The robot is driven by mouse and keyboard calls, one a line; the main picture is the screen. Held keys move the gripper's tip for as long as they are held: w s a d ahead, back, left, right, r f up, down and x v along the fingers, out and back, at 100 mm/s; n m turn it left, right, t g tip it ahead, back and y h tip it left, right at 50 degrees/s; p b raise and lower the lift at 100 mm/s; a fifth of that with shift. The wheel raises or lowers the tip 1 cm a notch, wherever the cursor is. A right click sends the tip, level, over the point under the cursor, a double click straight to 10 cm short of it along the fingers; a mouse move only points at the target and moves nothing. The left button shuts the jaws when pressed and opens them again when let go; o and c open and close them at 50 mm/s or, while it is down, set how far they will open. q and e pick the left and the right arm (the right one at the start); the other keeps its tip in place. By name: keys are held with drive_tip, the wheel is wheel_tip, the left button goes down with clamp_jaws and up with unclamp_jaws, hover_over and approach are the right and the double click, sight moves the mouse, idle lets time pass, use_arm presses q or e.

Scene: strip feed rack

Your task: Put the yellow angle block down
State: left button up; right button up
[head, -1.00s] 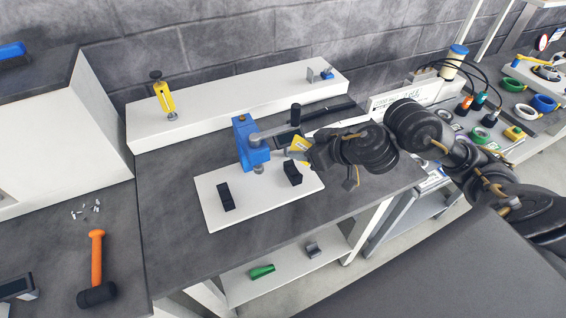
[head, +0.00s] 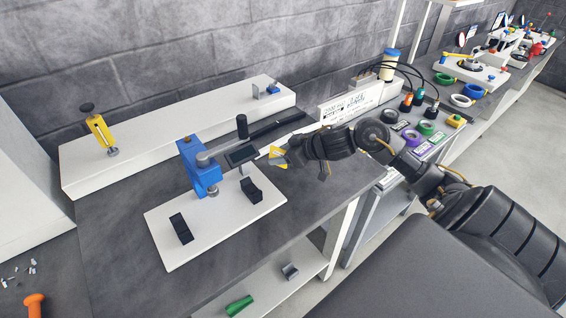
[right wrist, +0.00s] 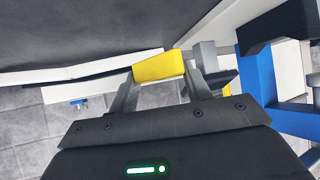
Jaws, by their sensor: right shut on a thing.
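The yellow angle block (head: 277,153) is in my right gripper (head: 287,158), just right of the blue toggle press in the head view. In the right wrist view the yellow block (right wrist: 158,67) sits between the two fingertips, which are shut on it. It is held above the dark bench, clear of the white base plate (head: 165,252). The gripper hides part of the block. My left gripper is not in view.
The blue press (head: 203,172) with its black-knobbed lever stands close left of my right gripper. Two black blocks (head: 181,228) sit on the base plate. A white shelf (head: 185,130) runs behind, carrying a yellow clamp (head: 100,132). The bench's front left is bare.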

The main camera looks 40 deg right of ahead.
drive_tip(key=shift+w+d+f, duration=0.1)
drive_tip(key=shift+d+f, duration=0.1)
drive_tip(key=shift+f, duration=1.55)
drive_tip(key=shift+f, duration=0.15)
drive_tip(key=o, duration=1.1)
drive_tip(key=shift+c, duration=0.2)
drive_tip(key=v, duration=1.2)
drive_tip(key=shift+b, duration=0.4)
